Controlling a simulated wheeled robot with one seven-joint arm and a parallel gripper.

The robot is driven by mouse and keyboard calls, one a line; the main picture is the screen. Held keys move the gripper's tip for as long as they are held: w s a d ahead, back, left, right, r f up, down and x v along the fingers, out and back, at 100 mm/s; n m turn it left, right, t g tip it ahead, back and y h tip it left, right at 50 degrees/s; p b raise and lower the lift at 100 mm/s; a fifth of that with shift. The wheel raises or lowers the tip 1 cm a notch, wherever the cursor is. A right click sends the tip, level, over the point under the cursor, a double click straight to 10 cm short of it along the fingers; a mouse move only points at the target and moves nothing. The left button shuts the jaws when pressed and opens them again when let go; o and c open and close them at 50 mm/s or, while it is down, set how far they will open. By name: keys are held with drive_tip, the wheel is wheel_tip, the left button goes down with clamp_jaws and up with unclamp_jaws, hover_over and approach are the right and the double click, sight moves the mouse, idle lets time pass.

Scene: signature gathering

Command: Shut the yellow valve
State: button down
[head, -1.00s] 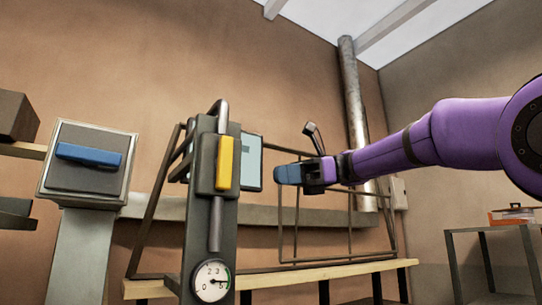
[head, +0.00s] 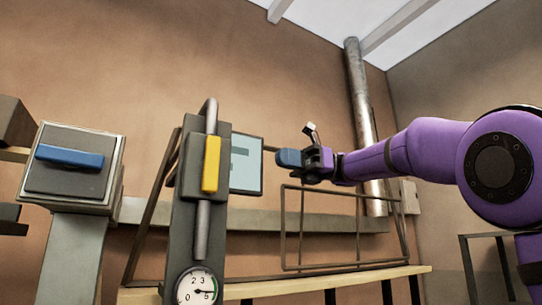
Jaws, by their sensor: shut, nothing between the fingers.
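The yellow valve handle (head: 211,164) stands upright on a dark box fixed to a grey post (head: 183,235). A grey pipe runs into the box from above and below. My gripper (head: 279,158) is to the right of the yellow valve, apart from it, at about the same height. Its blue fingers are shut with nothing between them and point left toward the valve.
A round gauge (head: 199,288) sits low on the post. A blue handle (head: 70,156) lies level on a panel at the left. A screen (head: 246,165) is behind the valve. A wooden bench (head: 330,283) with a metal frame (head: 320,265) stands along the wall.

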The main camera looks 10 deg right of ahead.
sight(220, 144)
drive_tip(key=x, duration=1.2)
drive_tip(key=shift+s+a, duration=0.1)
drive_tip(key=shift+a, duration=0.1)
drive_tip(key=shift+a, duration=0.1)
